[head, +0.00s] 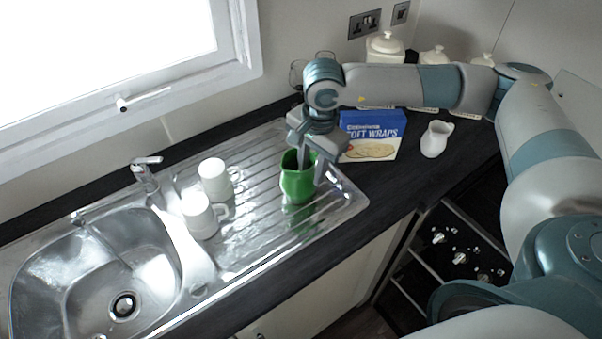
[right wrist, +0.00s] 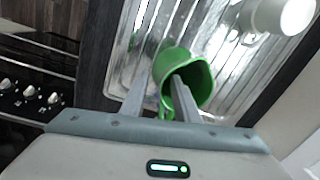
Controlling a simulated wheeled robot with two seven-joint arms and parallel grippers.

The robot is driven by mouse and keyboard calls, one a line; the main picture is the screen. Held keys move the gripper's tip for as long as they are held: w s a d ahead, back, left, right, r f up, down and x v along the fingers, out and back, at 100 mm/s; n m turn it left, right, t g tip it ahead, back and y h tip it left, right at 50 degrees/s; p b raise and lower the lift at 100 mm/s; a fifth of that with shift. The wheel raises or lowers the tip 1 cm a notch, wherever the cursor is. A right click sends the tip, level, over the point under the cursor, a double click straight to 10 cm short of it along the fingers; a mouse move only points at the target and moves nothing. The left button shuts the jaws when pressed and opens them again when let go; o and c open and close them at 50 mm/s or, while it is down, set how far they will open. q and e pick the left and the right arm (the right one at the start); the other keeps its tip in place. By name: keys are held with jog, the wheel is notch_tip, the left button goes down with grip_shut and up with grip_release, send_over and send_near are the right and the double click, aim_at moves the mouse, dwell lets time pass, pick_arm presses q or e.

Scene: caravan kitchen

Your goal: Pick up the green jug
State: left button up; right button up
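The green jug (head: 297,184) stands upright on the ridged steel drainer (head: 262,232) beside the sink. My right gripper (head: 311,170) reaches down over it from above, with its fingers apart. In the right wrist view the green jug (right wrist: 200,72) lies between and beyond the fingers of the right gripper (right wrist: 165,78). One finger reaches into the jug's mouth and the other is outside, so the jug's near wall lies between them. A gap shows between the fingers; whether either touches the jug cannot be told. My left gripper is not in view.
Two white mugs (head: 214,180) (head: 198,215) stand left of the jug on the drainer. A soft wraps box (head: 372,134) and a small white jug (head: 436,139) stand behind to the right. The sink bowl (head: 123,262) is at the left; cream canisters (head: 385,47) stand at the back.

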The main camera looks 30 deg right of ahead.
jog(key=shift+f, duration=0.1)
jog(key=shift+c, duration=0.3)
grip_shut()
dwell(1.4)
